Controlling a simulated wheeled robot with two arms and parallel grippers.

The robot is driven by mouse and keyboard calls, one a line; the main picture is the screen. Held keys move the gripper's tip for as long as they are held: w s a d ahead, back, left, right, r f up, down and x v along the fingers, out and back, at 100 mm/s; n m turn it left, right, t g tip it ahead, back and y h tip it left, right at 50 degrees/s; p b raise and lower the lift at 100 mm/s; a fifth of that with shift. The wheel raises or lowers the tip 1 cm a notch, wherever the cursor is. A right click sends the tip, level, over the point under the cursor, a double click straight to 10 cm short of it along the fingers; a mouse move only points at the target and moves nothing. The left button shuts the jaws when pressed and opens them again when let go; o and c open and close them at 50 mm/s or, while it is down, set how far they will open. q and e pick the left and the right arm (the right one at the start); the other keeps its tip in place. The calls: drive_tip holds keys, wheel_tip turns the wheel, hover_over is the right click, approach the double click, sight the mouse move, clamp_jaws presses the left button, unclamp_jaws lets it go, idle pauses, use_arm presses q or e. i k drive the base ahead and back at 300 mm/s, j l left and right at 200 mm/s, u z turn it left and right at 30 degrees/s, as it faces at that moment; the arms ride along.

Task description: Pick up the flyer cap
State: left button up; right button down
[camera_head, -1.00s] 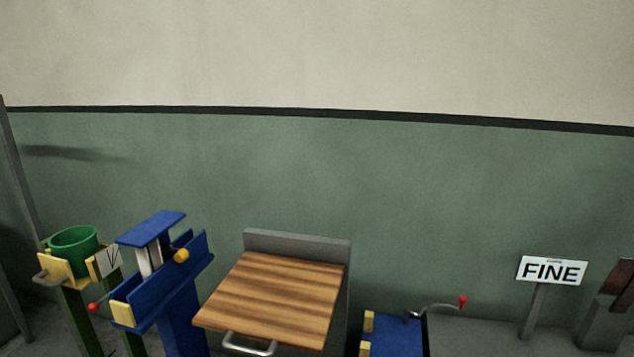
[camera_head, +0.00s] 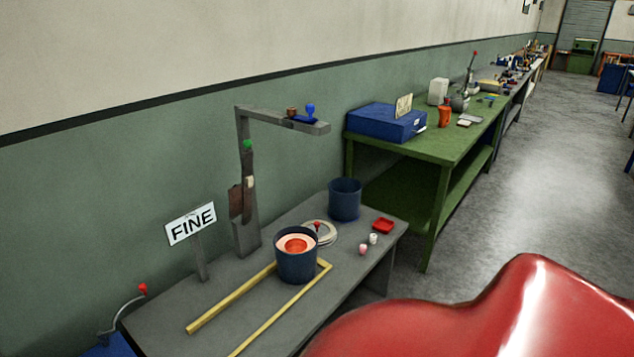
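I cannot tell for sure which item is the flyer cap. A dark blue pot (camera_head: 297,262) on the grey bench holds a pale ring-shaped item with an orange-red centre (camera_head: 296,245). Right of it lie a small pink piece (camera_head: 362,249), a small white piece (camera_head: 373,239) and a shallow red tray (camera_head: 383,226). A small blue knob-shaped piece (camera_head: 310,111) and a brown piece (camera_head: 292,113) sit on the arm of a grey post. Neither of my grippers is in view.
A green table (camera_head: 455,150) with a blue box (camera_head: 385,122) stands beyond. Open floor (camera_head: 540,190) lies to the right.

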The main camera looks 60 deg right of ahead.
sight(326, 232)
drive_tip(key=z, duration=1.95)
